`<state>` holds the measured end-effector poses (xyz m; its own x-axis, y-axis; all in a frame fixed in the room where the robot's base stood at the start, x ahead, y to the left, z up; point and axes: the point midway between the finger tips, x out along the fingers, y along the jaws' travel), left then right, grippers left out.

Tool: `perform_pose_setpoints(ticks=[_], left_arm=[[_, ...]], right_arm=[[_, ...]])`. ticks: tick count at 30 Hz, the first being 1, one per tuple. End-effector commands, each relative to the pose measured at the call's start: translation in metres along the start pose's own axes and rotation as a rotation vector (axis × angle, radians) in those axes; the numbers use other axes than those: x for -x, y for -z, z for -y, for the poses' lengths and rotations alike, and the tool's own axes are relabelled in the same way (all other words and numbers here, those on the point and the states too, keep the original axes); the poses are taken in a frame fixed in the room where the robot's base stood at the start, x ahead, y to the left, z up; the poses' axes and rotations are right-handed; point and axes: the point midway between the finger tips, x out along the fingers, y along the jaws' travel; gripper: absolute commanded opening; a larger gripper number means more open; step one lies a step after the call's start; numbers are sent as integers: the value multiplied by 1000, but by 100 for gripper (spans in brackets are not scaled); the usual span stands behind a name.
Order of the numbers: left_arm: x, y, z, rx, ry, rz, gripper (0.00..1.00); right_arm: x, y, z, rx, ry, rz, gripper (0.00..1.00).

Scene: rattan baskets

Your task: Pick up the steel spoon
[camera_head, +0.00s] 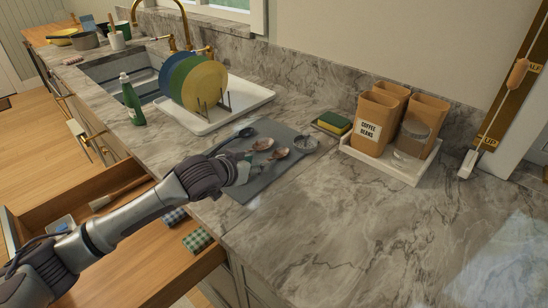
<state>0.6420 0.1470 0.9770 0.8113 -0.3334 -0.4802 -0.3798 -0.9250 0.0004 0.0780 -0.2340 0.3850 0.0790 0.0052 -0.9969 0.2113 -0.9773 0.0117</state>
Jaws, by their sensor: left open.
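A grey mat (250,188) lies on the marble counter with several utensils on it. A dark spoon (245,132) lies at its far left side. Two brownish, shiny spoon heads, one nearer the back (263,144) and one nearer the front (279,153), lie in the middle. A round metal strainer-like item (305,144) lies at the right. I cannot tell for sure which is the steel spoon. My left gripper (246,164) is open over the mat, close to the left of the spoon heads; it hides parts of the utensils. My right gripper is out of view.
A white drying rack tray (228,118) with upright plates stands behind the mat. A green bottle (132,101) is left of it. A sponge (333,122) and a white tray (407,172) with brown canisters are to the right. An open drawer (140,245) juts out below. The right counter is clear.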

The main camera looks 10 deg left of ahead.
Motion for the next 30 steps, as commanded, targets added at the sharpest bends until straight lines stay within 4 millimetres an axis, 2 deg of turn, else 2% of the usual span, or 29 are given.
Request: perform_pose_setpoints(ticks=[4, 9, 12, 19, 27, 30], left_arm=[[-19, 2, 1, 0, 1, 1, 45], [-42, 0, 2, 0, 1, 0, 45], [-48, 0, 1, -1, 0, 0, 45], [-49, -1, 2, -1, 0, 0, 45], [-49, -1, 2, -1, 0, 0, 0], [-49, -1, 2, -1, 0, 1, 0]], right_arm=[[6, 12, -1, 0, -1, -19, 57], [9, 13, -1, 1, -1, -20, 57], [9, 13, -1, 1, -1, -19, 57], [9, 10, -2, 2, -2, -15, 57], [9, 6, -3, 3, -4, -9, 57], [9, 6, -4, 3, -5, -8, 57]])
